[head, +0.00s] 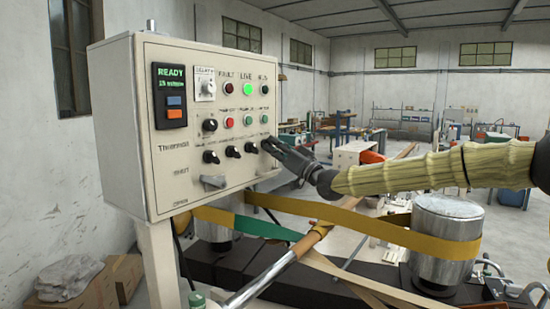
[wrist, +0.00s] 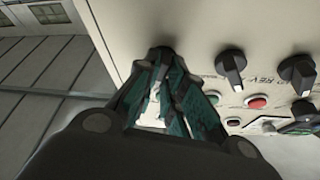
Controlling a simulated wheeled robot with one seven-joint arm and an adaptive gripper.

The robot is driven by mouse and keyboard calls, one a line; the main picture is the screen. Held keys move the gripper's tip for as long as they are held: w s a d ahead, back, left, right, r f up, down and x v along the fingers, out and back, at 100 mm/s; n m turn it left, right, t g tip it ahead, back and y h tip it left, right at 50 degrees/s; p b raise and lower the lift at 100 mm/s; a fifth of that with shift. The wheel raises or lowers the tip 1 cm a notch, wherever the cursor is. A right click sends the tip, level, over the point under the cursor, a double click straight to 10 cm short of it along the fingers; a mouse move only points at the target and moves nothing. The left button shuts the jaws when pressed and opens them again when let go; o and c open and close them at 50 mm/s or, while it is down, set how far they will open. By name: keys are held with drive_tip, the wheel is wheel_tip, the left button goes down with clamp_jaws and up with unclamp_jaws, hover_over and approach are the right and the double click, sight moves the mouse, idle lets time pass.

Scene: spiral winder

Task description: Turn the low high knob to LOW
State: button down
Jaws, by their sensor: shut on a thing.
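A row of black knobs runs along the lower part of the beige control panel (head: 180,110). My gripper (head: 271,146) is at the panel's right edge, its fingertips closed around the rightmost knob of that row. I take this as the low high knob; its label is too small or hidden to read. In the wrist view my gripper (wrist: 162,68) has its fingertips on either side of the dark knob (wrist: 162,53). The fingers hide most of the knob, so I cannot tell where its pointer stands.
Neighbouring knobs (head: 251,147) (wrist: 231,68) sit close to the left of my gripper in the head view. Above are a lit green lamp (head: 247,89), a red button (head: 229,122) and a READY display (head: 169,95). A yellow strap (head: 390,231) and metal drum (head: 446,240) lie below my arm.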

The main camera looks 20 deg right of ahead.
drive_tip(key=shift+w+d+n+g+y+b, duration=0.1)
drive_tip(key=shift+n+g+y+b, duration=0.85)
drive_tip(key=shift+n, duration=1.55)
drive_tip(key=shift+n+g+y+b, duration=0.85)
drive_tip(key=shift+n+b, duration=0.05)
drive_tip(key=shift+n, duration=1.6)
drive_tip(key=shift+w+d+n+g+y+b, duration=0.1)
drive_tip(key=shift+n+g+y+b, duration=0.85)
drive_tip(key=shift+n, duration=1.85)
drive_tip(key=c, duration=1.5)
unclamp_jaws()
drive_tip(key=shift+d, duration=0.1)
drive_tip(key=shift+s, duration=0.1)
drive_tip(key=v, duration=1.2)
